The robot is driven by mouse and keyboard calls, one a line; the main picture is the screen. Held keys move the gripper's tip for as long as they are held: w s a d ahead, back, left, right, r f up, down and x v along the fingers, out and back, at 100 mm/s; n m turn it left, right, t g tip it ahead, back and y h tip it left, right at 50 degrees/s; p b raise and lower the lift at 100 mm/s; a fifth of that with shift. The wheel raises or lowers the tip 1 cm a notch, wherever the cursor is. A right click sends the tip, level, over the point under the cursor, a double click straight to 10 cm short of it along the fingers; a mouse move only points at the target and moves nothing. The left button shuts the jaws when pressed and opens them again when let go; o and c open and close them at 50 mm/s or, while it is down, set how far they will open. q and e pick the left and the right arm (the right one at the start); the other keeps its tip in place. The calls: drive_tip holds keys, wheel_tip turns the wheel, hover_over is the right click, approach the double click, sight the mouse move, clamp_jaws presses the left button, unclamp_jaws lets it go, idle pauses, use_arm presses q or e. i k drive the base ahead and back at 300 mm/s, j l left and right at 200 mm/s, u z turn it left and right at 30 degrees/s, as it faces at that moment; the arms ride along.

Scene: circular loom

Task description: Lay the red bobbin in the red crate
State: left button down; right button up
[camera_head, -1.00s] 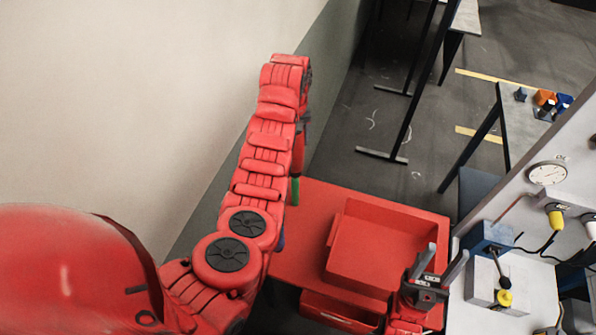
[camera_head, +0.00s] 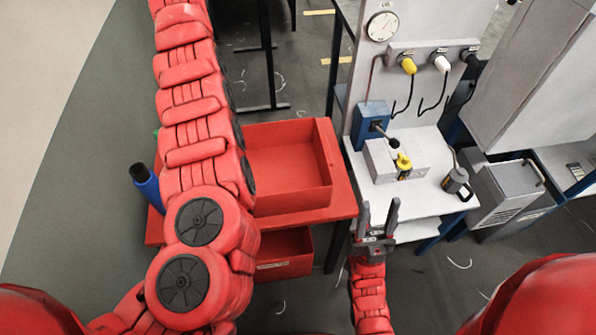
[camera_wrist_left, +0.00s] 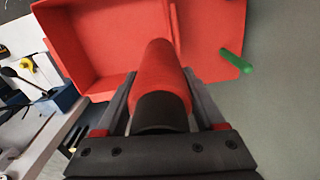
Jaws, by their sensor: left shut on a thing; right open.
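In the left wrist view, my left gripper (camera_wrist_left: 158,88) is shut on the red bobbin (camera_wrist_left: 163,72), a red cylinder with a black near end. The red crate (camera_head: 325,160) is an open box on the red bench; my left arm covers its left part in the head view. In the left wrist view the crate (camera_wrist_left: 62,50) fills the upper left, and the bobbin's far end overlaps its right wall in the picture. I cannot tell the height between them. The left gripper is hidden in the head view. My right gripper (camera_head: 380,218) is open and empty.
A blue bobbin (camera_head: 147,187) stands at the bench's left, and a green rod (camera_wrist_left: 232,60) beyond the crate. A red bin (camera_head: 285,255) sits below the bench top. To the right is a white machine table (camera_head: 415,195) with a blue block (camera_head: 371,126) and a yellow-topped part (camera_head: 403,164).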

sight(276, 192)
drive_tip(key=z, duration=0.45)
drive_tip(key=l+z, duration=0.15)
drive_tip(key=z, duration=0.7)
drive_tip(key=i+z, duration=0.1)
drive_tip(key=z, duration=0.3)
drive_tip(key=l+z, duration=0.1)
drive_tip(key=z, duration=0.35)
drive_tip(key=i+z, duration=0.1)
drive_tip(key=z, duration=0.3)
drive_tip(key=u, duration=0.5)
drive_tip(key=i+u, duration=0.1)
drive_tip(key=u, duration=0.85)
drive_tip(key=i+l+u, duration=0.1)
drive_tip(key=u, duration=0.4)
drive_tip(key=l+u, duration=0.1)
drive_tip(key=u, duration=0.4)
drive_tip(key=l+u, duration=0.1)
drive_tip(key=u, duration=0.35)
drive_tip(key=l+u, duration=0.1)
drive_tip(key=u, duration=0.4)
drive_tip(key=l+u, duration=0.1)
drive_tip(key=u, duration=0.4)
drive_tip(key=i+l, duration=0.05)
